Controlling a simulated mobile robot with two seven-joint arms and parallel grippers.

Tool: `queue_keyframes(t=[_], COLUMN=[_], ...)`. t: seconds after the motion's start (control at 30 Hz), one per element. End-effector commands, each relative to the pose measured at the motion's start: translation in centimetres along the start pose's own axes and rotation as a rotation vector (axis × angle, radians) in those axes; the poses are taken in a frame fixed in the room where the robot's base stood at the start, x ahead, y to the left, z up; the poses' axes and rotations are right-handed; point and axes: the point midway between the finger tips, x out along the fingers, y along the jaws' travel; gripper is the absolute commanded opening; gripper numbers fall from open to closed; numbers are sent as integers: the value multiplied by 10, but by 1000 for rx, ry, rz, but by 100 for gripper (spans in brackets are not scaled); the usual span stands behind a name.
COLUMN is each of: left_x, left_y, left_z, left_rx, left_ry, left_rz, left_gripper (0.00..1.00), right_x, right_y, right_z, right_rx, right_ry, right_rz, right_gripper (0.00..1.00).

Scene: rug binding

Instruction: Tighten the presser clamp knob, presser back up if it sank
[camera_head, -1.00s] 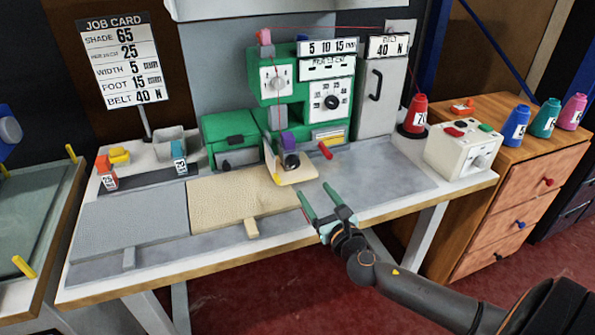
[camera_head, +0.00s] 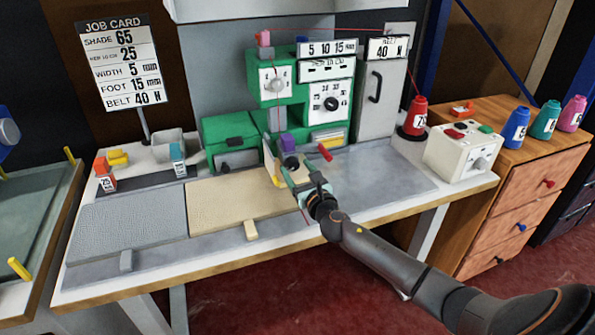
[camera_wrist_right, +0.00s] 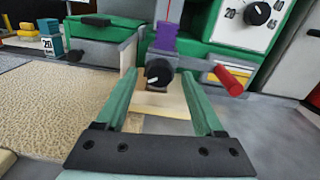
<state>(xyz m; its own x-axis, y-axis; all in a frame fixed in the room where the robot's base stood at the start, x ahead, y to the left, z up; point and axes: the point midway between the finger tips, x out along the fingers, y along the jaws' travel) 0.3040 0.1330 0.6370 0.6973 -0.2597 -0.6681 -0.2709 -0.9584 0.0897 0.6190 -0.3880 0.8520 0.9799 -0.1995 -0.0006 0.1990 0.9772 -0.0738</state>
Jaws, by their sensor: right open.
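The presser clamp knob is a small black knob (camera_head: 291,161) with a white mark, on the front of the green machine's (camera_head: 228,127) sewing head, just below a purple block (camera_head: 288,143). In the right wrist view the knob (camera_wrist_right: 158,73) is straight ahead, under the purple block (camera_wrist_right: 165,38). My right gripper (camera_wrist_right: 158,84) is open and empty, its green fingers pointing at the knob, one to each side. In the head view the right gripper (camera_head: 292,177) is in front of and below the knob. The presser's height above the plate cannot be told. My left gripper is out of view.
A red lever (camera_head: 325,152) sticks out just right of the knob and also shows in the right wrist view (camera_wrist_right: 228,83). A beige rug (camera_head: 225,205) lies left of the gripper. The grey worktop (camera_head: 385,175) to the right is clear.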

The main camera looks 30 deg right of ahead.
Motion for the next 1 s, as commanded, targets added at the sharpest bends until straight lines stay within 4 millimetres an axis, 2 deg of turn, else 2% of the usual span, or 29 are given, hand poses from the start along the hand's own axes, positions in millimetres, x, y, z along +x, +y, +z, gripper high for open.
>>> queue_keyframes(t=[0.17,0.77,1.0], left_x=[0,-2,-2], left_y=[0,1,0], left_z=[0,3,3], left_rx=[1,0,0], left_ry=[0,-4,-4], left_rz=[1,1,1], left_gripper=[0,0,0], right_x=[0,0,0], right_y=[0,0,0], right_z=[0,0,0], right_rx=[0,0,1], right_ry=[0,0,0], right_rz=[0,0,0], right_gripper=[68,0,0])
